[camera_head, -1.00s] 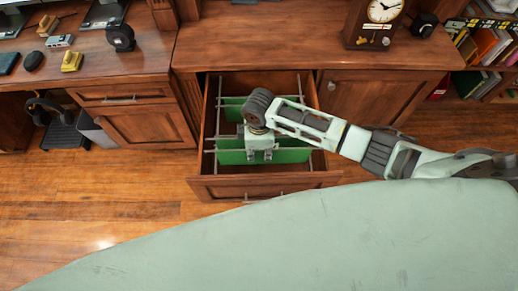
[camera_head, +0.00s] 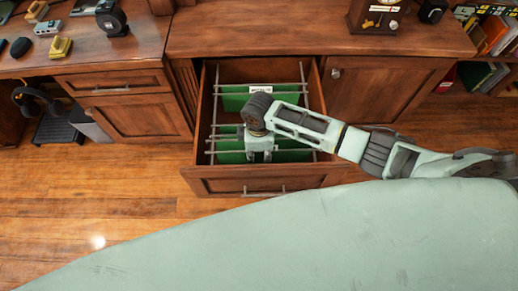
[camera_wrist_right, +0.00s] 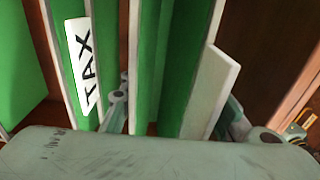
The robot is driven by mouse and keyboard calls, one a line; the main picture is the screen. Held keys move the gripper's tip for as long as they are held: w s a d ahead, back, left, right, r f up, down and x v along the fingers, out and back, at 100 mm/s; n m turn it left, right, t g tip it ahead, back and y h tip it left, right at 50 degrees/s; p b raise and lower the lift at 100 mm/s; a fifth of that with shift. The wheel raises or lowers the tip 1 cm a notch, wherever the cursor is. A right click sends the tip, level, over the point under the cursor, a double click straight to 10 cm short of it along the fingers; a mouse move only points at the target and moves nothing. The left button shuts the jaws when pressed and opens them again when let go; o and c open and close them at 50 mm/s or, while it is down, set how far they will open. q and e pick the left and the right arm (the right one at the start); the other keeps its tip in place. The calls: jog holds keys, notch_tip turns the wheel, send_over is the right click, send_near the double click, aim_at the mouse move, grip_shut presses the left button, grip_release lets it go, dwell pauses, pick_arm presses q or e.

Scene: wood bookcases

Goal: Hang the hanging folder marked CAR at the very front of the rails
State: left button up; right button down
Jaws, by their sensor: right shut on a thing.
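The open drawer (camera_head: 203,155) holds metal rails with green hanging folders in a back group and a front group. My right gripper (camera_head: 259,155) is low over the front group, close to the drawer's front panel. In the right wrist view the gripper (camera_wrist_right: 178,105) is shut on a green hanging folder (camera_wrist_right: 186,65). A pale tab (camera_wrist_right: 216,90) stands beside it, with no readable mark. A green folder marked TAX (camera_wrist_right: 84,62) hangs to the left of the gripper. No CAR marking is readable. My left gripper is not in view.
The drawer's front panel (camera_head: 215,186) is just in front of the gripper. A back folder (camera_head: 235,103) carries a white label, too small to read. The middle of the drawer between the groups looks clear. A desk top (camera_head: 300,35) stands above and behind.

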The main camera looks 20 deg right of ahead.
jog(key=shift+f+b, duration=1.35)
jog(key=shift+f, duration=1.1)
jog(key=c, duration=1.3)
grip_release()
jog(key=shift+o, duration=0.2)
jog(key=shift+r, duration=0.25)
notch_tip(320, 180, up, 12)
jog(key=shift+f, duration=0.2)
